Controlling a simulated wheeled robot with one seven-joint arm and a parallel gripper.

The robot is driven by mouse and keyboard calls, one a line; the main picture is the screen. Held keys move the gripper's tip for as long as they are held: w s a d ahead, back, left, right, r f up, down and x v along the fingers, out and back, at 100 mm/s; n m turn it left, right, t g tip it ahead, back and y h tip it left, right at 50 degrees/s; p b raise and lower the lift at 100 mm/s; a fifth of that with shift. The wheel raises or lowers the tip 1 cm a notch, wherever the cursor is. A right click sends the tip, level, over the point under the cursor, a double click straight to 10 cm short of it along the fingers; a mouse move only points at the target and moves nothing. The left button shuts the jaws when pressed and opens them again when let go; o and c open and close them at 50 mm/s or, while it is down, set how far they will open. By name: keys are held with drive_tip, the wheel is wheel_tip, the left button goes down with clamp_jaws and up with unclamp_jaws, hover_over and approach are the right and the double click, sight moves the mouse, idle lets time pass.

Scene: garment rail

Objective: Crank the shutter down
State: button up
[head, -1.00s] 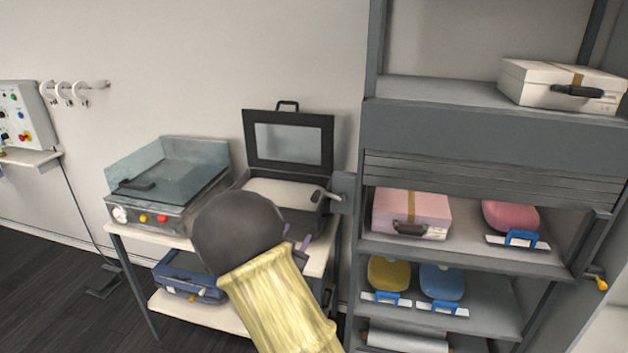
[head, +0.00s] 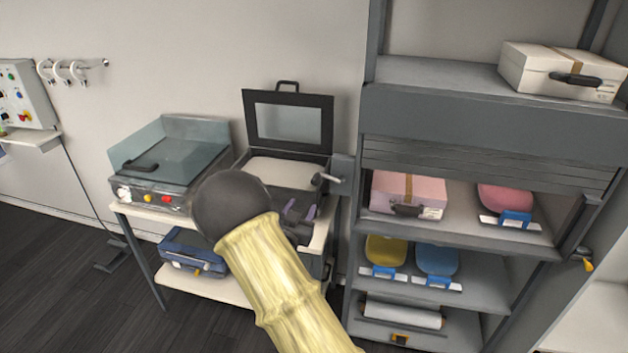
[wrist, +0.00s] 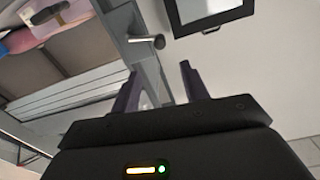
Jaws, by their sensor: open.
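The grey slatted shutter (head: 490,165) is partly lowered in the shelf unit, over the top of the bay with the pink case. A small crank (head: 331,179) with a pale arm and a dark knob sticks out from the unit's left side. In the wrist view, the crank's knob (wrist: 159,41) lies beyond the gap between my fingers, and the shutter slats (wrist: 72,98) show at left. My gripper (head: 299,214) is open and empty, below and left of the crank, apart from it. My dark wrist and yellow-sleeved arm hide part of the gripper.
A trolley (head: 215,292) with a glass-lidded griddle (head: 165,165) and an open-lidded box (head: 290,130) stands left of the unit. A pink case (head: 408,192) sits under the shutter. A yellow-tipped handle (head: 583,263) is on the unit's right side.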

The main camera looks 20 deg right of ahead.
sight(314, 183)
drive_tip(key=p+x, duration=0.4)
drive_tip(key=x, duration=0.9)
drive_tip(key=shift+w+d+p, duration=0.1)
drive_tip(key=shift+p, duration=0.3)
clamp_jaws()
